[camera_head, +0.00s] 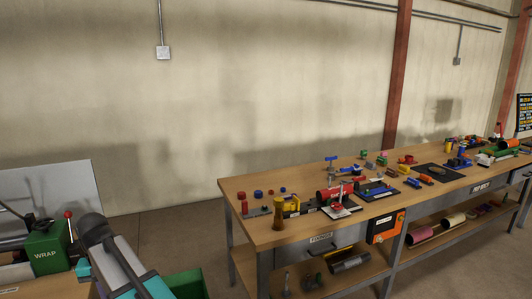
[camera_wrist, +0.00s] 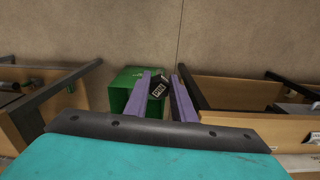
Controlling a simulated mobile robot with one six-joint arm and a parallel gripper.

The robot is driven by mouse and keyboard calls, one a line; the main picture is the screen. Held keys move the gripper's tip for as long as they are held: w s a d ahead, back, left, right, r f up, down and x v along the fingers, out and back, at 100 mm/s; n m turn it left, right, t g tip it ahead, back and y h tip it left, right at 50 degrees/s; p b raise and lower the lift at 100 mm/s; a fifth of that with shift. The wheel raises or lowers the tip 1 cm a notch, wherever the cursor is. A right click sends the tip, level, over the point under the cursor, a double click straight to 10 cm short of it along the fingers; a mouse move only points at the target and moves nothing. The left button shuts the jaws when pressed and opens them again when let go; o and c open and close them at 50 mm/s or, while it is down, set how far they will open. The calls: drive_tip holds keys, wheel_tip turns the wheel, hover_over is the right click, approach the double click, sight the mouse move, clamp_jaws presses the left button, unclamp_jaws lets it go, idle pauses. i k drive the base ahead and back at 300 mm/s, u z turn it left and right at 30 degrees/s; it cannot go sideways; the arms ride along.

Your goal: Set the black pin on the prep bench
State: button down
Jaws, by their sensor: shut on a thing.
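In the wrist view my gripper (camera_wrist: 164,78) has two purple fingers, shut on the black pin (camera_wrist: 158,86). The pin is a small dark piece with a white printed mark on its face. Its lower part is hidden between the fingers. In the head view my arm shows at the lower left, and neither the gripper nor the pin can be made out there. The prep bench (camera_head: 480,188) is the right part of the long wooden bench line, marked by a label on its front edge. It stands well to the right of my arm.
The fittings bench (camera_head: 322,238) is nearer, crowded with pipe parts; an orange box (camera_head: 385,226) hangs at its front. A green wrap machine (camera_head: 46,251) stands at the left. A green bin (camera_wrist: 125,80) is below my gripper in the wrist view. Open floor lies between the benches.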

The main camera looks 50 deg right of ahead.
sight(301, 224)
drive_tip(key=z, duration=0.35)
drive_tip(key=i, duration=1)
